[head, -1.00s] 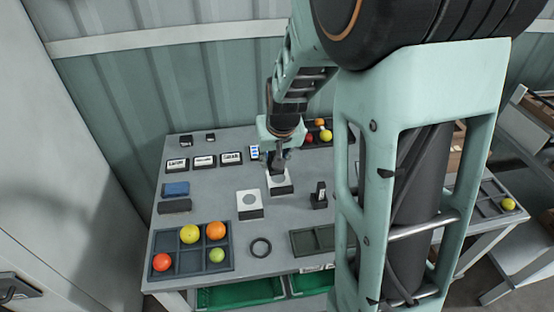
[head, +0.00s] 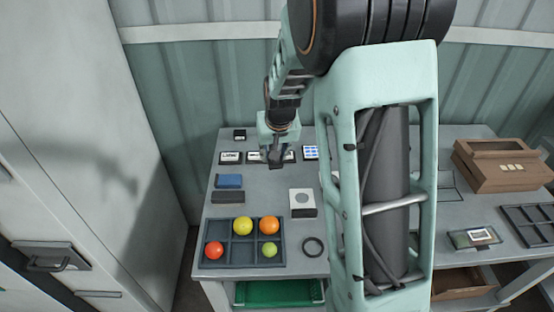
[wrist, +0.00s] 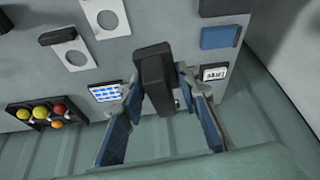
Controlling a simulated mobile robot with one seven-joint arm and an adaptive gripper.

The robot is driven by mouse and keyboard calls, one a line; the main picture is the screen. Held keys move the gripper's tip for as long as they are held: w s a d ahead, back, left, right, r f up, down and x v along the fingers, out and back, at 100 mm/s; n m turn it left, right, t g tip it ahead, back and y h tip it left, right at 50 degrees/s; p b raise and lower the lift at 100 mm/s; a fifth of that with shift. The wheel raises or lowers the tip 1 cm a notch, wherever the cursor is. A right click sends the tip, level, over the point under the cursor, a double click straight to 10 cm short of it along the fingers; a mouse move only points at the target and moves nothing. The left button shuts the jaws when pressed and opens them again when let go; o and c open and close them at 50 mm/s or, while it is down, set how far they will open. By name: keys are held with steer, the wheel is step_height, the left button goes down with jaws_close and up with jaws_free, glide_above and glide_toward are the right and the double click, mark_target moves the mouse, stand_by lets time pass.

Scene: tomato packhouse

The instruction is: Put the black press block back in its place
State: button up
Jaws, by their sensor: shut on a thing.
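My gripper (head: 277,150) is shut on the black press block (wrist: 154,78), an oblong dark block held between the two fingertips in the wrist view.
A blue block (head: 229,181) and a dark flat block (head: 227,197) lie at left. A compartment tray (head: 242,256) with coloured tomatoes and a black ring (head: 313,246) are in front. A blue-grid card (head: 311,152) lies right of the displays.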

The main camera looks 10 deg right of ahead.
mark_target(265, 178)
steer(key=shift+m, duration=0.4)
steer(key=w+f+b, duration=0.1)
steer(key=w+f, duration=0.2)
steer(key=w+a+f+b, duration=0.1)
steer(key=w+f, duration=0.2)
steer(key=w+f+b, duration=0.2)
steer(key=w+f, duration=0.1)
steer(key=w, duration=0.1)
steer(key=shift+a+f, duration=0.15)
steer(key=shift+f, duration=0.05)
steer(key=shift+f+b, duration=2.65)
steer(key=shift+f, duration=1.45)
steer(key=shift+f+b, duration=0.35)
steer(key=o, duration=1)
steer(key=shift+c, duration=1.4)
step_height(265, 178, up, 7)
steer(key=p, duration=0.3)
steer(key=shift+p, duration=0.3)
